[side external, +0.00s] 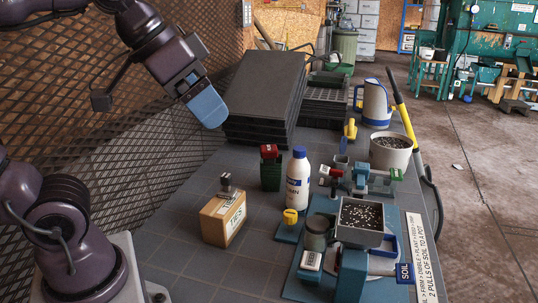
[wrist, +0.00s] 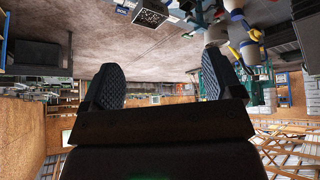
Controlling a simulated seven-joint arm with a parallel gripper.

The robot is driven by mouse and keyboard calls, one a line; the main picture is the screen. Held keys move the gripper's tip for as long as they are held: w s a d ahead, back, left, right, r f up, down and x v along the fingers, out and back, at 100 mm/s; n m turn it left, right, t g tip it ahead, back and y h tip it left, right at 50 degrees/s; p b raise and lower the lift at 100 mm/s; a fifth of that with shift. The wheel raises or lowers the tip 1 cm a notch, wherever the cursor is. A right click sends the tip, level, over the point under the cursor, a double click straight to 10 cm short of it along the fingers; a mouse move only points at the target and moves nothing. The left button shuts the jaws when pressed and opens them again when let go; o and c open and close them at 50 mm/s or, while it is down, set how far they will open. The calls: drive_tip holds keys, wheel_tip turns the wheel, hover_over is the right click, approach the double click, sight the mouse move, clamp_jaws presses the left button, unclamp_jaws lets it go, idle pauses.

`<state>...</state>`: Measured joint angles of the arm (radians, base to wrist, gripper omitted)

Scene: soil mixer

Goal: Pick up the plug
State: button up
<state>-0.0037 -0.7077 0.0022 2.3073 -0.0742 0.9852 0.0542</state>
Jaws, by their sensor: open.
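No thing can be told for certain as the plug.
The bench (side external: 185,215) holds black trays (side external: 265,90), a green red-topped container (side external: 270,170), a white bottle (side external: 297,182), a blue soil machine (side external: 350,265) with a speckled hopper (side external: 362,215), and a grey pot (side external: 391,150). A mesh wall (side external: 60,110) stands left. The front left bench is clear.

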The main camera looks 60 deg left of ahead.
sight(269, 148)
drive_tip(key=w+a+r+n+t, duration=0.1)
drive_tip(key=w+r+t, duration=0.3)
drive_tip(key=w, duration=0.6)
drive_tip(key=w+a+r+n+t, duration=0.15)
drive_tip(key=w+r+t, duration=0.25)
drive_tip(key=w, duration=0.5)
drive_tip(key=w+a+n+y, duration=0.4)
drive_tip(key=w+a+y, duration=0.1)
drive_tip(key=a, duration=0.2)
drive_tip(key=s+a+f+n+g+y, duration=0.1)
drive_tip(key=a+f+n+g+y, duration=0.7)
drive_tip(key=a, duration=0.4)
wheel_tip(269, 148, down, 23)
drive_tip(key=g, duration=0.1)
drive_tip(key=shift+m, duration=0.35)
drive_tip(key=x, duration=0.6)
drive_tip(key=shift+w+a, duration=0.1)
drive_tip(key=shift+a, duration=0.3)
drive_tip(key=shift+x, duration=2.85)
drive_tip(key=shift+w+d+r, duration=0.1)
drive_tip(key=shift+w, duration=0.05)
drive_tip(key=c, duration=1.1)
